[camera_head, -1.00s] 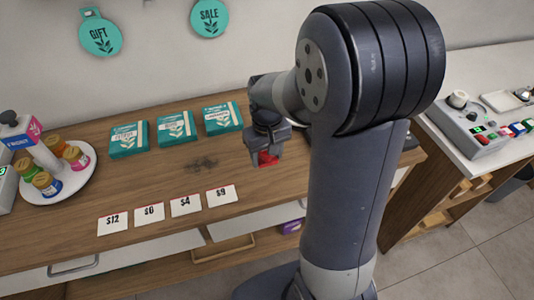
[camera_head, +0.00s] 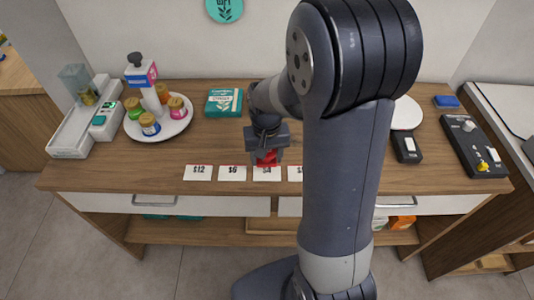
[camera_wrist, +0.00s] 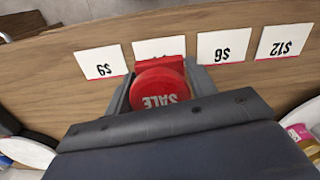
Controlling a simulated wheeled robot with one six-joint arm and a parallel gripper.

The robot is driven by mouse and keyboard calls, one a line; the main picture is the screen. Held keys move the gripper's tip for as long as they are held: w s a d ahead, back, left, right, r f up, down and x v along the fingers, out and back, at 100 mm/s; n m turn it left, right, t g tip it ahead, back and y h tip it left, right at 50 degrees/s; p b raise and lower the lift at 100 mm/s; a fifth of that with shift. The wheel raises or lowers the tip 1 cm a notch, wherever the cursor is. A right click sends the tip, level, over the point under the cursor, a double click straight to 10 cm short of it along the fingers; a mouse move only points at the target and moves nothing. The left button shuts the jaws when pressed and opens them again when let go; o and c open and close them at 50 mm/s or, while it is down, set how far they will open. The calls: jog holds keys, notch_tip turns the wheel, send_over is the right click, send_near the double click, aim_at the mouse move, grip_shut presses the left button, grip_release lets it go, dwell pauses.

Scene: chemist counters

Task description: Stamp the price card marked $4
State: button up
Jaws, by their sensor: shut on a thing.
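My gripper (camera_head: 267,148) is shut on a red stamp (camera_head: 267,158) just behind the $4 card (camera_head: 267,174) in the head view. In the wrist view the stamp (camera_wrist: 160,88) sits between the fingers, its round top lettered SALE. It covers much of the white $4 card (camera_wrist: 158,47), whose number is hidden there. Contact between stamp and card cannot be told. The $6 card (camera_head: 232,173) and $12 card (camera_head: 198,173) lie to the left in the head view. The $9 card (camera_head: 295,174) is right of the $4 card, partly hidden by my arm.
The wooden counter (camera_head: 110,170) holds a round white tray (camera_head: 180,127) of jars and a pump bottle (camera_head: 140,72) at left. A green packet (camera_head: 223,102) lies behind the cards. A black device (camera_head: 407,148) stands at right. The counter's front edge runs close below the cards.

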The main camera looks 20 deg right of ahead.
aim_at(267, 177)
jog(key=shift+d+f+b, duration=0.1)
jog(key=shift+f+b, duration=2.05)
jog(key=shift+f, duration=0.7)
jog(key=shift+f+b, duration=0.45)
jog(key=shift+f, duration=0.1)
jog(key=shift+r+p, duration=2.85)
jog(key=shift+r, duration=0.75)
jog(key=shift+d, duration=0.1)
